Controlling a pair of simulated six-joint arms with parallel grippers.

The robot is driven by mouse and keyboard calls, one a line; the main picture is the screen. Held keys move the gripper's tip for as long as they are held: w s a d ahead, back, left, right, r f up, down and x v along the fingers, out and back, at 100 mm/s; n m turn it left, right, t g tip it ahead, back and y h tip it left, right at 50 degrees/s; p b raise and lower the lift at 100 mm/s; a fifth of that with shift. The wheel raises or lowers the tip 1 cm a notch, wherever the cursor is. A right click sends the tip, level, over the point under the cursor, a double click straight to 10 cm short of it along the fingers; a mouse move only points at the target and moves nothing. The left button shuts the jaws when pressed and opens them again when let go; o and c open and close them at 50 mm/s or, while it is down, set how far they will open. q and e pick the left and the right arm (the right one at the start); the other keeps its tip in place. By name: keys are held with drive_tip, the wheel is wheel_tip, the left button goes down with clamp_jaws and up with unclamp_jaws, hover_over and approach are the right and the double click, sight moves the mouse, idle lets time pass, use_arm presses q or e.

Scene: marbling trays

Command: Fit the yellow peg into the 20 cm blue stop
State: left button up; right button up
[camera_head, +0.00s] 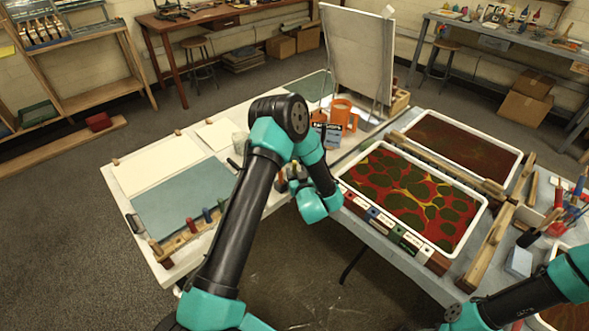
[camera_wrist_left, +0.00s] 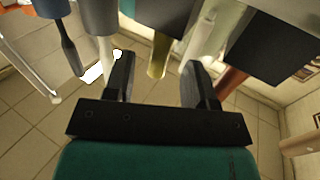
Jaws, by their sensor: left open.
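My left gripper (camera_head: 291,179) is near the middle of the head view, at the gap between the two tables and partly hidden by its own arm. In the left wrist view its two dark fingers stand apart. A yellow peg-like piece (camera_wrist_left: 158,66) shows between them, with clear space on both sides, so it is not gripped. A row of blocks with coloured faces runs along the near edge of the red and green tray (camera_head: 470,222); one has a blue face (camera_head: 375,212). I cannot tell which is the 20 cm stop. My right gripper is out of view.
A wooden rack (camera_head: 170,247) with red and blue pieces stands at the near edge of the left table. Wooden bars flank the tray. Brushes stand at the right.

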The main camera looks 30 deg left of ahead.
sight(295, 169)
use_arm(q)
drive_tip(key=shift+x, duration=2.6)
drive_tip(key=shift+f, duration=0.15)
drive_tip(key=shift+c, duration=0.5)
clamp_jaws()
